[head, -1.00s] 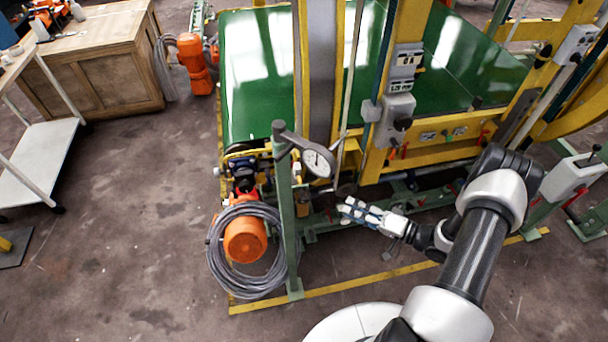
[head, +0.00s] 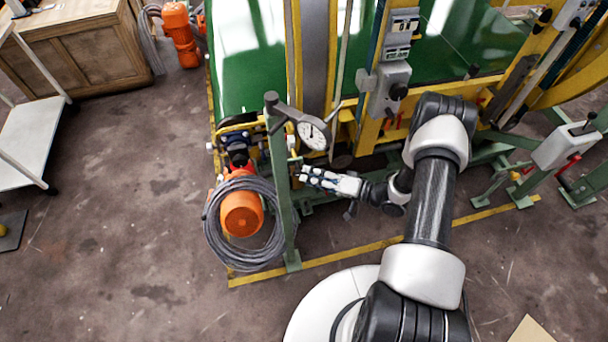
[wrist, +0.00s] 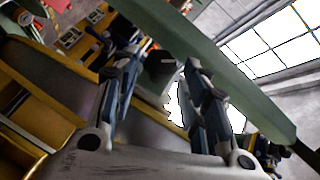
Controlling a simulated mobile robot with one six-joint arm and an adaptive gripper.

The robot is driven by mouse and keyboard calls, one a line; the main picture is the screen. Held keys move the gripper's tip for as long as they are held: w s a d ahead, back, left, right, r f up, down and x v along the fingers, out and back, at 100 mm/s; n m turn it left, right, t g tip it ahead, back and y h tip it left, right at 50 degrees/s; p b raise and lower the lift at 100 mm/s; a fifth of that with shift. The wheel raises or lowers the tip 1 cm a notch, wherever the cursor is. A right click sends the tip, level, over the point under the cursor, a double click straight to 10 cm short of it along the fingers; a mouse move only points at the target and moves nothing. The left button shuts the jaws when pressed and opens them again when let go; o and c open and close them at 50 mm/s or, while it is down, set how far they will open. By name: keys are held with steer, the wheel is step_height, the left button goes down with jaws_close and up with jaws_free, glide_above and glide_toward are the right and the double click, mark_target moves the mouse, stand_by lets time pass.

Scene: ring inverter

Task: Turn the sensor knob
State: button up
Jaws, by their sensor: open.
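My gripper (head: 304,173) is beside the green post (head: 284,200) in the head view, below the round dial gauge (head: 312,135) on the post's top. In the wrist view, my gripper (wrist: 163,66) is open, with one finger on each side of a dark grey, knob-like cylinder (wrist: 161,68). The cylinder appears against the green post (wrist: 235,85). I cannot tell whether the fingers touch it, or surely whether it is the sensor knob. In the head view my gripper and the post hide that spot.
An orange motor (head: 242,214) with a coiled grey hose (head: 212,232) stands left of the post. A grey control box with a black knob (head: 398,91) is on the yellow frame (head: 366,135) behind my arm.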

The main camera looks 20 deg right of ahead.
mark_target(298, 169)
steer(key=shift+x, duration=1.65)
steer(key=c, duration=0.8)
